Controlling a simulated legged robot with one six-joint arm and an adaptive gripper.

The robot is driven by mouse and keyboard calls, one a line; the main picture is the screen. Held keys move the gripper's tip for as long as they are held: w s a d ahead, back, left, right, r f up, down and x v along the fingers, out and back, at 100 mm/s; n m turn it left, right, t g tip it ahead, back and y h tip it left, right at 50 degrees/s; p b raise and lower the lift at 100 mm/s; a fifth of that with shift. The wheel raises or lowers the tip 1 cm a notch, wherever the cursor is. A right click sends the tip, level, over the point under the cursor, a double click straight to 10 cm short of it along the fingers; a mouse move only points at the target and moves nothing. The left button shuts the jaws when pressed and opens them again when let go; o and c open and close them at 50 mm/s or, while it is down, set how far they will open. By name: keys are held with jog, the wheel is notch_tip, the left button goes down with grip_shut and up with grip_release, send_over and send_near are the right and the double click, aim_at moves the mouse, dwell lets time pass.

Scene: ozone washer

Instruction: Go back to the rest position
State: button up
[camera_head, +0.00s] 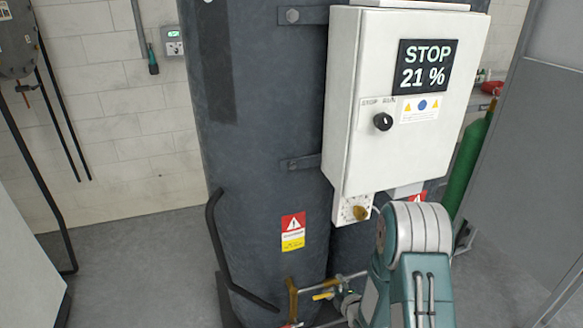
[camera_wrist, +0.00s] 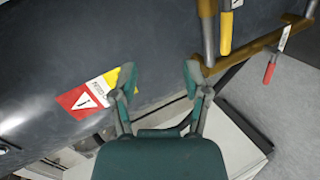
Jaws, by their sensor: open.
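My gripper (camera_wrist: 161,82) is open and empty in the wrist view, its two green fingertips wide apart. Behind it is the dark grey tank (camera_wrist: 60,35) with a red and yellow warning label (camera_wrist: 95,95) left of the fingers. In the camera_head view, my arm is folded at the lower right, in front of the tank (camera_head: 262,130) and below the white control box (camera_head: 350,100). My fingertips cannot be made out clearly there. I cannot tell whether the fingers touch anything.
The box has a display (camera_head: 424,67) reading "STOP 21 %" and a black knob (camera_head: 383,121). Brass pipework with a yellow handle (camera_wrist: 226,35) and a red handle (camera_wrist: 268,72) lies right of my fingers. A green cylinder (camera_head: 466,165) stands behind. Floor (camera_head: 140,260) is clear at left.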

jog(key=s+d+r+m+g+h, duration=0.1)
jog(key=s+r+m+g+h, duration=0.3)
jog(key=r, duration=0.7)
jog(key=s+d+r+m+t+y, duration=0.15)
jog(key=r+m, duration=0.35)
jog(key=r, duration=0.6)
jog(key=s+r+m+g, duration=0.1)
jog(key=s+r+m, duration=0.2)
jog(key=s, duration=0.5)
jog(key=s+a+r+m+g, duration=0.1)
jog(key=s+r+m+g, duration=0.1)
jog(key=s, duration=0.6)
jog(key=s+r+m+g, duration=0.2)
jog(key=s+r+m, duration=0.2)
jog(key=s+r, duration=0.2)
jog(key=shift+s+a+r+m+h, duration=0.25)
jog(key=shift+s+m+h, duration=0.1)
jog(key=shift+s, duration=0.85)
